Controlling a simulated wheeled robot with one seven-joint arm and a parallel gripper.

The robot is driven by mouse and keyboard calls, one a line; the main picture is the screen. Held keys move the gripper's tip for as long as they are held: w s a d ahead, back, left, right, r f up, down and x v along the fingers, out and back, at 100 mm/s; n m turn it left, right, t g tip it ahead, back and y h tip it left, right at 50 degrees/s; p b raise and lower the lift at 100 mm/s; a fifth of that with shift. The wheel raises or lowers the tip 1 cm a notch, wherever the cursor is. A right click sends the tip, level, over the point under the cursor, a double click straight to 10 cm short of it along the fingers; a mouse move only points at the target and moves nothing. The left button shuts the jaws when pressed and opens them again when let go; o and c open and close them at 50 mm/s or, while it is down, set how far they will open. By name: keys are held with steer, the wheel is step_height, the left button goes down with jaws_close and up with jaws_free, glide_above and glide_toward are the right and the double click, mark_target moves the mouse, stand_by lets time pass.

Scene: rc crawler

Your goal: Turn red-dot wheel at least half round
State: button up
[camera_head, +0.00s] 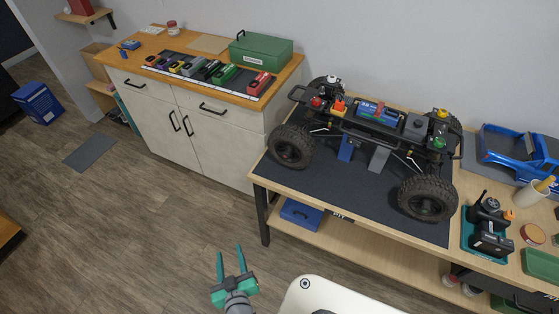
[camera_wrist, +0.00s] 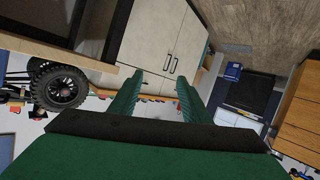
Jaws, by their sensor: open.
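The RC crawler (camera_head: 375,118) stands on a dark mat (camera_head: 335,185) on the workbench, raised on a blue and a grey support. Its near left wheel (camera_head: 291,146) and near right wheel (camera_head: 428,198) face me. A red cap (camera_head: 317,102) sits on the chassis by the left wheel. I cannot make out for certain which wheel bears a red dot. My gripper (camera_head: 230,250) is open and empty, low over the floor, left of the bench and apart from the crawler. The wrist view, rolled over, shows a crawler wheel (camera_wrist: 60,88) left of my green fingers (camera_wrist: 159,78).
A controller (camera_head: 490,230), a blue car body (camera_head: 515,150) and a cup (camera_head: 532,192) occupy the bench's right side. A cabinet (camera_head: 195,120) with battery-like packs and a green box (camera_head: 260,52) stands at the back left. A blue bin (camera_head: 38,103) is far left. Floor between is clear.

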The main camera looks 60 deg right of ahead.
steer(key=d+r+m+g+h, duration=0.2)
steer(key=d, duration=0.4)
steer(key=d+r+m+g+h, duration=0.2)
steer(key=d+r+m, duration=0.1)
steer(key=d, duration=0.4)
steer(key=m+g+h, duration=0.3)
steer(key=m+g, duration=0.3)
glide_toward(285, 156)
steer(key=d, duration=0.7)
steer(key=shift+s+d+f, duration=0.15)
steer(key=shift+s+d, duration=0.05)
steer(key=shift+d, duration=0.1)
jaws_close()
